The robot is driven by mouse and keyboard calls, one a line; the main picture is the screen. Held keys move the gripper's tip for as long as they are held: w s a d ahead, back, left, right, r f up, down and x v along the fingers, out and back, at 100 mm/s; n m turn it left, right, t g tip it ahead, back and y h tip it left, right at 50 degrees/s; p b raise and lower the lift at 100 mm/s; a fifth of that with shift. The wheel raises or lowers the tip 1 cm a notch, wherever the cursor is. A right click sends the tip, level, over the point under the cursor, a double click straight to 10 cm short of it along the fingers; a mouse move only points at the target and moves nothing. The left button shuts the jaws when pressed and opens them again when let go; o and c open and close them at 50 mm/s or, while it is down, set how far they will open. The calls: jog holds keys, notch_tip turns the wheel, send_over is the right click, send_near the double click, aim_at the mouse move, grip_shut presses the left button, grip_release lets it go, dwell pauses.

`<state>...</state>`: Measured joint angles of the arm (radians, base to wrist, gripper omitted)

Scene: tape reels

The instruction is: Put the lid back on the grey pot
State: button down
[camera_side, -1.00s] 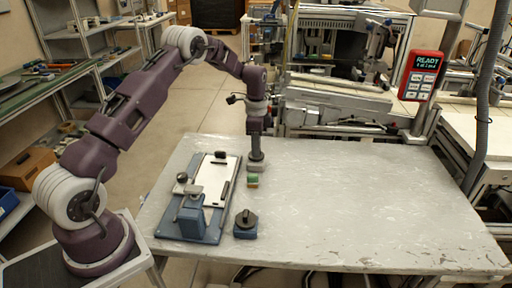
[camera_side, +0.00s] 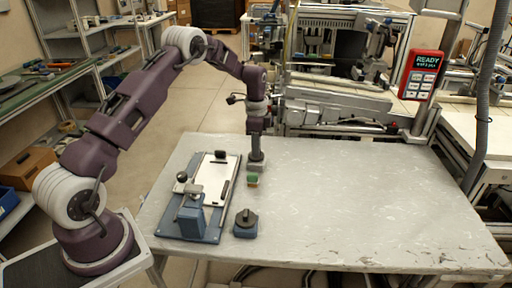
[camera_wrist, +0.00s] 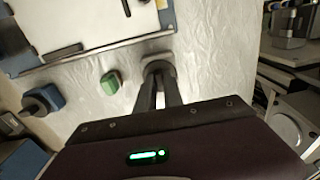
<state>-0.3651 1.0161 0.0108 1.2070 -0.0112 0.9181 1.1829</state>
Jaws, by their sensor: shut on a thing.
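My gripper (camera_side: 256,153) points straight down near the back left of the table, and its two fingers also show in the wrist view (camera_wrist: 159,82). It is shut on a small grey piece (camera_side: 257,167), which looks like the lid. In the wrist view the grey piece (camera_wrist: 158,64) sits around the fingertips, partly covered by them. It is low, at or just above the table top. I cannot tell lid from grey pot there, nor whether the lid is seated on the pot.
A small green block (camera_side: 253,181) lies just in front of the gripper. A blue block with a dark round knob (camera_side: 246,229) stands nearer the front. A blue fixture with a white plate (camera_side: 217,182) lies left. The table's right side (camera_side: 380,205) is clear.

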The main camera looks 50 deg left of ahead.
jog(key=c, duration=0.9)
grip_release()
jog(key=shift+r, duration=3.45)
grip_shut()
